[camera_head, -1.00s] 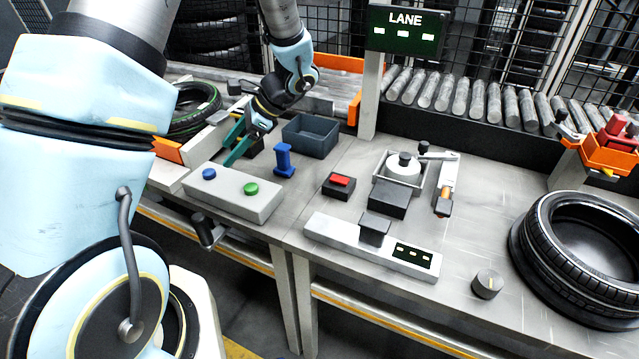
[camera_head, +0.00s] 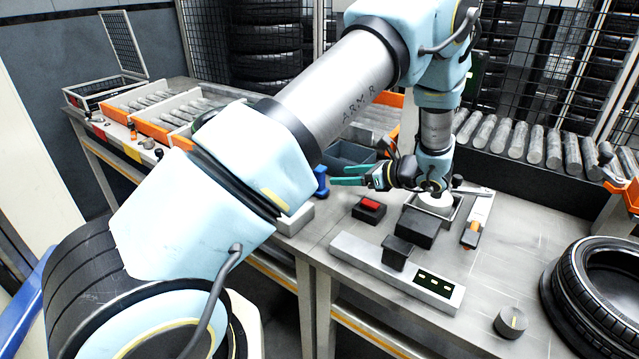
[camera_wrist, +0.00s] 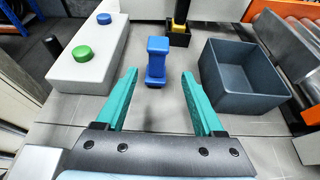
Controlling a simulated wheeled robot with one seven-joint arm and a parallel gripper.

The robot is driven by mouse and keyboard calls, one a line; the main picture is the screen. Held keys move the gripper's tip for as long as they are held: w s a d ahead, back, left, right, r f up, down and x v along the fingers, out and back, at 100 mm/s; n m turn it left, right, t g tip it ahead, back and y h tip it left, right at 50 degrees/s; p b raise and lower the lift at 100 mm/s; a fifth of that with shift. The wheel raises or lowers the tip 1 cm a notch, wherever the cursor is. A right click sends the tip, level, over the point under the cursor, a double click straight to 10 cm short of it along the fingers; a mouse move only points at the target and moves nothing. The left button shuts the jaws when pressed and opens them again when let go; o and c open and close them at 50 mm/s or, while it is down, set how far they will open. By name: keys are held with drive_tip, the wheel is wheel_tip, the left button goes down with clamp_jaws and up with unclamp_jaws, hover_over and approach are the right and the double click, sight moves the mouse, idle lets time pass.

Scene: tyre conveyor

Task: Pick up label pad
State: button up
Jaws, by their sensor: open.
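My gripper (camera_head: 334,174) is open and empty, with green fingers pointing left in the head view. A blue upright piece (camera_head: 321,183) with a wide top and base stands on the table just beyond the fingertips. In the wrist view it (camera_wrist: 157,62) lies straight ahead, between the lines of the two open fingers (camera_wrist: 160,76), and seems untouched. A black block with a red top (camera_head: 369,207) sits on the table, below and to the right of the fingers in the head view. No label marks any of these as the label pad, so I cannot tell which it is.
A grey bin (camera_wrist: 243,78) stands right of the fingers in the wrist view. A pale button box (camera_wrist: 90,62) stands left. A black holder (camera_wrist: 179,33) is behind the blue piece. A panel bar (camera_head: 396,272), a black box (camera_head: 420,228) and a tyre (camera_head: 598,300) occupy the right.

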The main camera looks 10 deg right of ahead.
sight(322, 192)
drive_tip(key=p+x, duration=0.1)
drive_tip(key=x, duration=0.3)
drive_tip(key=shift+w+a+f, duration=0.1)
drive_tip(key=shift+w+a, duration=0.05)
drive_tip(key=shift+a, duration=0.1)
drive_tip(key=p+x, duration=0.3)
drive_tip(key=x, duration=0.1)
drive_tip(key=shift+a+f, duration=0.2)
drive_tip(key=shift+a, duration=0.05)
drive_tip(key=shift+a+f, duration=0.1)
drive_tip(key=shift+f, duration=0.15)
drive_tip(key=shift+c, duration=0.2)
clamp_jaws()
